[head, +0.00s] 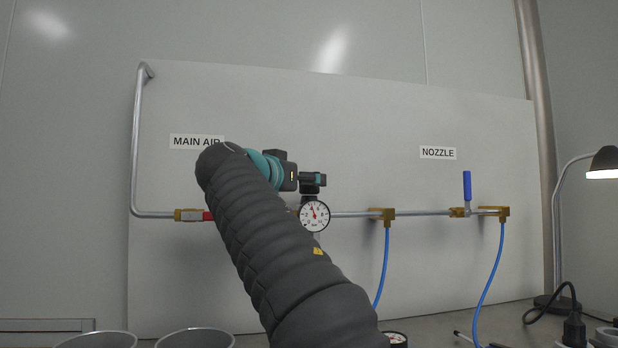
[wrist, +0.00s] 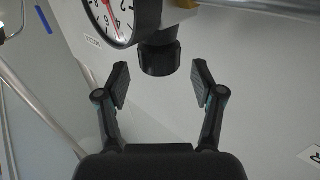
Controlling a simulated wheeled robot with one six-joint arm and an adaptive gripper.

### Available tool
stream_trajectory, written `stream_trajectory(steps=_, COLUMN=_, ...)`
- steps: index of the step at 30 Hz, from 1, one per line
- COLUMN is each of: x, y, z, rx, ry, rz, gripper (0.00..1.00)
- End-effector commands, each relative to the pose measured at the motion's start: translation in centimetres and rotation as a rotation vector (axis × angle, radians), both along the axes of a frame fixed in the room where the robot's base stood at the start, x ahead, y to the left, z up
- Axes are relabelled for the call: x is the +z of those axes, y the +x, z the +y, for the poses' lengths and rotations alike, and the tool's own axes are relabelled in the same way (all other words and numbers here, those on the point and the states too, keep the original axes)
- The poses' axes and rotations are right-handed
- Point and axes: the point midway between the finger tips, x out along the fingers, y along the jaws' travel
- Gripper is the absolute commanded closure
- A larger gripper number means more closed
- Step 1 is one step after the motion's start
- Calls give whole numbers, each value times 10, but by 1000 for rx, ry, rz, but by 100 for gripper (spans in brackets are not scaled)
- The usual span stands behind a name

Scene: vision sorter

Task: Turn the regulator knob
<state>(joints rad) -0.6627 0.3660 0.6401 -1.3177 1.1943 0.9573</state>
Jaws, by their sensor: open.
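The regulator knob (wrist: 159,60) is a short black cylinder below the round white gauge (wrist: 108,18) in the wrist view. My gripper (wrist: 161,78) is open, with one finger on each side of the knob's end in the picture. A gap shows between the knob and each fingertip, and nothing is held. In the head view my gripper (head: 314,181) is just above the gauge (head: 314,216), seen from behind my arm. My arm hides part of the pipe left of the gauge. How deep the knob sits between the fingers is hard to tell.
A metal pipe (head: 350,214) runs along the white panel (head: 380,120), with brass fittings and blue hoses. A red-handled valve (head: 208,215) is at the left, partly covered by my arm. A blue lever (head: 467,186) stands upright at the right. A lamp (head: 604,163) is far right.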

Motion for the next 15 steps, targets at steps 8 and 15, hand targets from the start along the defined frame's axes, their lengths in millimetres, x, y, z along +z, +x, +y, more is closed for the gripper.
stream_trajectory(steps=8, x=1, y=24, z=-11, rx=1, ry=0, rz=0, gripper=32)
stream_trajectory(steps=15, x=0, y=27, z=-12, rx=2, ry=0, rz=0, gripper=32)
